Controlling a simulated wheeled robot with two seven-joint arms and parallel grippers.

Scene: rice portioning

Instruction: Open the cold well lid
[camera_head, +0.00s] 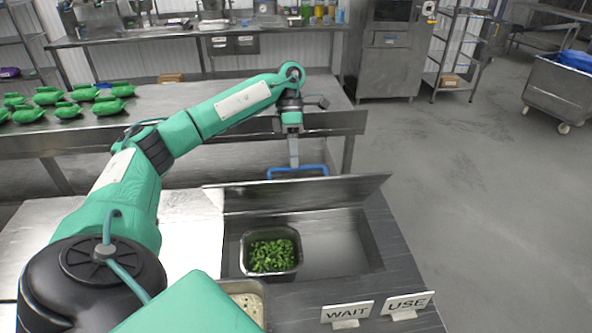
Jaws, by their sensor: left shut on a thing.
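The cold well lid (345,188) is a dark panel along the far edge of the well. It is raised, and its blue handle (285,170) shows just above its upper edge. My left gripper (294,163) reaches down from above and is shut on the blue handle. The cold well (335,245) lies uncovered in front of the lid. A dark pan (245,259) of chopped green food (271,254) sits in its left part; the right part is empty. My right gripper is not in view.
WAIT (347,313) and USE (405,304) signs stand at the counter's front right. A pale container (249,301) is partly hidden by a green arm part.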

